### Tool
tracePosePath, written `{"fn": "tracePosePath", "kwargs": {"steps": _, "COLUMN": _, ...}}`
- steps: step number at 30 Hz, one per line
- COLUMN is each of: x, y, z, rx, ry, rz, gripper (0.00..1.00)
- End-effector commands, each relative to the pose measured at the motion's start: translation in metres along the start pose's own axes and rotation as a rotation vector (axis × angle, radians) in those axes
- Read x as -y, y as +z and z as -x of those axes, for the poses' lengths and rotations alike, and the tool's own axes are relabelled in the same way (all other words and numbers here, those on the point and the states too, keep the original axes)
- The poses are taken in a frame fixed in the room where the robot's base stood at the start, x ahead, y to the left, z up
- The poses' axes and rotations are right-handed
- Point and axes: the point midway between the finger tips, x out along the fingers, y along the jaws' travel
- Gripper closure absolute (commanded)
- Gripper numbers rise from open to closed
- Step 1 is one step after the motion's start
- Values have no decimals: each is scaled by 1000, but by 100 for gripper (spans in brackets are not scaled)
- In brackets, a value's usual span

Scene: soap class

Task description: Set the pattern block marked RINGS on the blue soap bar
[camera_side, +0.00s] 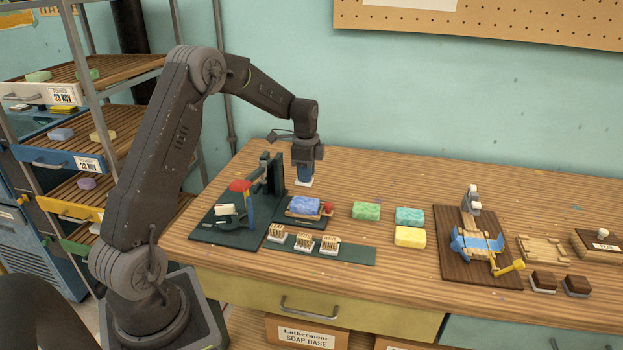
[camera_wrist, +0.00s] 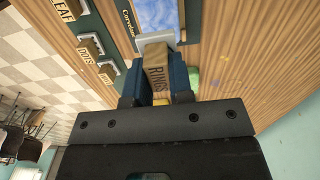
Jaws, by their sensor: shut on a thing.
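The blue soap bar (camera_side: 305,203) lies in a small dark holder (camera_side: 308,221), in front of and below the held block. Part of the blue soap bar (camera_wrist: 149,17) also shows in the wrist view, beyond the block's plate. The block appears raised above the soap, with a gap between them in the side view.
Three other blocks (camera_side: 303,241) stand on a green strip (camera_side: 356,254) in front. A press-like stand (camera_side: 240,186) is close on the left. A red knob (camera_side: 327,208) sits beside the soap. Green (camera_side: 366,211), teal (camera_side: 410,216) and yellow (camera_side: 410,237) bars lie right.

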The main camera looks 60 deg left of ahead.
Motion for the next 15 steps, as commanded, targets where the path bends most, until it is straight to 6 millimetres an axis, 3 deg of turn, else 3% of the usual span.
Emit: {"fn": "tracePosePath", "kwargs": {"steps": 15, "x": -1, "y": -1, "z": -44, "rx": 0, "ry": 1, "rz": 0, "gripper": 100}}
